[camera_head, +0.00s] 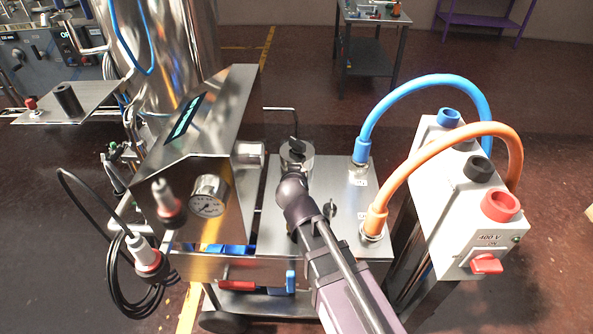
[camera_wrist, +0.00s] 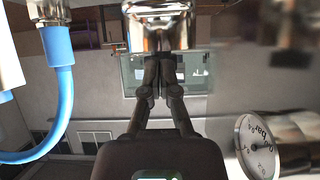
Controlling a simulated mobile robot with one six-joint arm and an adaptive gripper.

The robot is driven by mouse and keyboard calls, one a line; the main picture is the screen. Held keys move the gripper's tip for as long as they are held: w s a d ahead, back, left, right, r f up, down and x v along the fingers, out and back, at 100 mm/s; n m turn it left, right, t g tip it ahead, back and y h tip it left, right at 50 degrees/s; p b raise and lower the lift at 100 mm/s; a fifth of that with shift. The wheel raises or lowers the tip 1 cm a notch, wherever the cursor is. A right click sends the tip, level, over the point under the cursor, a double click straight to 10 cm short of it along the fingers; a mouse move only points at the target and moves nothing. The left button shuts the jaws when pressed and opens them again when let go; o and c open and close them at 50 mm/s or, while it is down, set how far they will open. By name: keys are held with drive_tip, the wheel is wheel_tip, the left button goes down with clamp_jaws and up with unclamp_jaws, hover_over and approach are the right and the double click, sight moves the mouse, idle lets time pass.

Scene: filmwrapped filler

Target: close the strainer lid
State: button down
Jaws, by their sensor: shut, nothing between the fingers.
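A steel cylindrical fitting (camera_head: 308,160) with a black knob on top stands on the steel cabinet top, partly behind my arm in the head view. I take it for the strainer; whether its lid is open or shut I cannot tell. In the wrist view a shiny steel round part (camera_wrist: 158,9), probably the same fitting, is just beyond my fingertips. My gripper (camera_wrist: 160,58) is shut and empty, its fingers together and pointing at that part. Contact cannot be made out. In the head view my wrist hides the fingers.
A blue hose (camera_head: 424,82) and an orange hose (camera_head: 446,133) arch from the cabinet top (camera_head: 335,180) to a white power box (camera_head: 452,225) at right. A pressure gauge (camera_head: 208,196) is at left; it also shows in the wrist view (camera_wrist: 258,146). A bent rod (camera_head: 280,108) rises behind.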

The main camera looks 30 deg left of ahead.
drive_tip(key=s+d+f+b, duration=0.1)
drive_tip(key=s, duration=0.1)
drive_tip(key=s+d+f+b, duration=0.1)
drive_tip(key=s+f, duration=0.1)
drive_tip(key=s+d+f+b, duration=0.1)
drive_tip(key=s+b, duration=0.1)
drive_tip(key=shift+s+d+f, duration=0.2)
drive_tip(key=shift+s+d, duration=0.2)
idle(0.5)
